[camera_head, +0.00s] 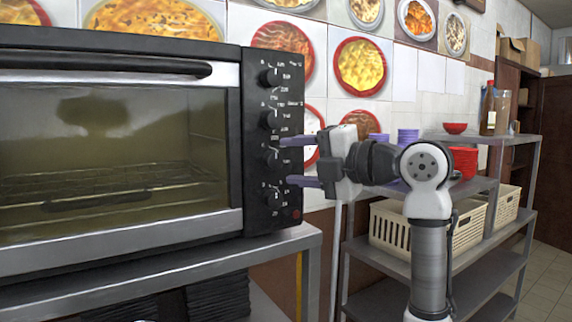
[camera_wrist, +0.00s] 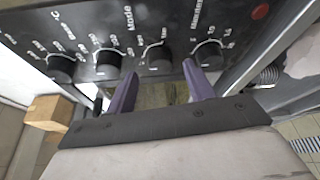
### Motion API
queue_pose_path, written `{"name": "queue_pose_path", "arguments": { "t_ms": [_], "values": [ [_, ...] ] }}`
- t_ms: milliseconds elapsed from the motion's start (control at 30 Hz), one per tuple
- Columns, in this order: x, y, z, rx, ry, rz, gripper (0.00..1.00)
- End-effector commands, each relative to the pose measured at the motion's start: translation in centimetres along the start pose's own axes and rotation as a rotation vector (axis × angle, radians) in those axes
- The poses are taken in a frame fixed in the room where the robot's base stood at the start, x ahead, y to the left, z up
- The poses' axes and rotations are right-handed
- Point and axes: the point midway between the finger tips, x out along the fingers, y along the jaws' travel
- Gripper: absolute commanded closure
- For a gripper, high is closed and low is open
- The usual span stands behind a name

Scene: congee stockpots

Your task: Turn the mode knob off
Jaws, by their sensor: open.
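The black toaster oven (camera_head: 120,140) has a column of several black knobs on its right-hand panel. The mode knob (camera_head: 270,158) is the third from the top. In the wrist view the mode knob (camera_wrist: 158,55) sits to the right of the printed word "Mode". I cannot clearly read which mark it points at. My gripper (camera_head: 289,161) is open in front of the panel, with one purple finger above the mode knob's level and one below. In the wrist view my gripper (camera_wrist: 160,72) straddles that knob, with no visible contact.
The minutes knob (camera_wrist: 208,52) is close beside my right finger in the wrist view, and another knob (camera_wrist: 108,62) is near the left one. The oven stands on a metal table (camera_head: 160,262). A shelf (camera_head: 400,262) with cream baskets (camera_head: 390,228) stands at right.

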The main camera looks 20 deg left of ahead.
Motion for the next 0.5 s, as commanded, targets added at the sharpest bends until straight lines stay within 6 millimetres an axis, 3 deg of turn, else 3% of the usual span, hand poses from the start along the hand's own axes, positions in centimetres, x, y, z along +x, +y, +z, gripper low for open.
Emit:
{"name": "queue_pose_path", "arguments": {
  "t_ms": [300, 500],
  "values": [
    [-7.4, -0.1, 0.0, -0.001, -0.003, 0.001, 0.47],
    [-10.1, -0.1, 0.0, 0.0, -0.001, 0.0, 0.47]
  ]
}}
